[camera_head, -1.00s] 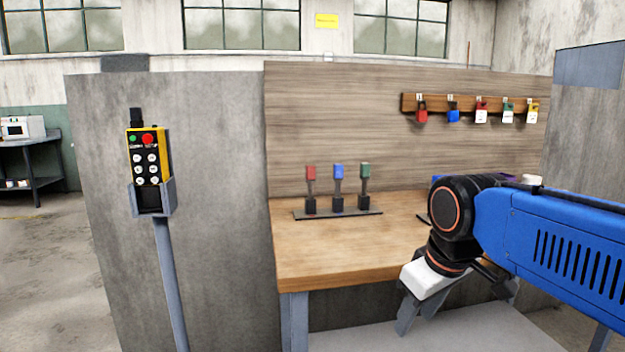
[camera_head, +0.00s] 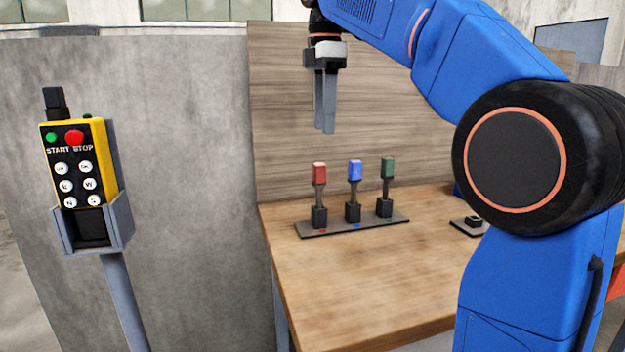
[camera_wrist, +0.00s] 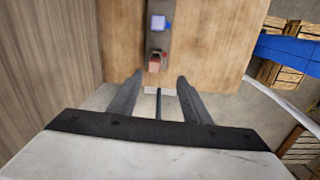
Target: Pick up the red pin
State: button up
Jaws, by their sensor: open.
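The red pin (camera_head: 319,175) stands upright in a black socket at the left end of a dark base strip (camera_head: 380,221) on the wooden table. It also shows from above in the wrist view (camera_wrist: 154,64), just beyond and between the fingertips. The blue pin (camera_head: 354,171) stands beside it, and shows in the wrist view too (camera_wrist: 158,22). My gripper (camera_head: 326,130) points down above the red pin, with a clear gap. Its two fingers also show in the wrist view (camera_wrist: 160,78), apart with nothing between them.
A green-topped pin (camera_head: 387,168) stands at the strip's right end. A yellow control box (camera_head: 78,165) on a post stands at the left. A wooden back panel (camera_head: 400,150) rises behind the table (camera_head: 350,275). A small dark plate (camera_head: 468,228) lies to the right. The front tabletop is clear.

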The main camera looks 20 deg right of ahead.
aim_at(320, 163)
jog(key=shift+n, duration=0.3)
jog(key=f, duration=0.3)
jog(key=w+f, duration=0.1)
jog(key=f, duration=0.7)
jog(key=shift+w+a+f, duration=0.1)
jog(key=shift+w+a, duration=0.1)
jog(key=shift+w, duration=0.1)
jog(key=shift+s+a+f, duration=0.1)
jog(key=shift+s+f, duration=0.05)
jog(key=shift+f, duration=2.55)
grip_shut()
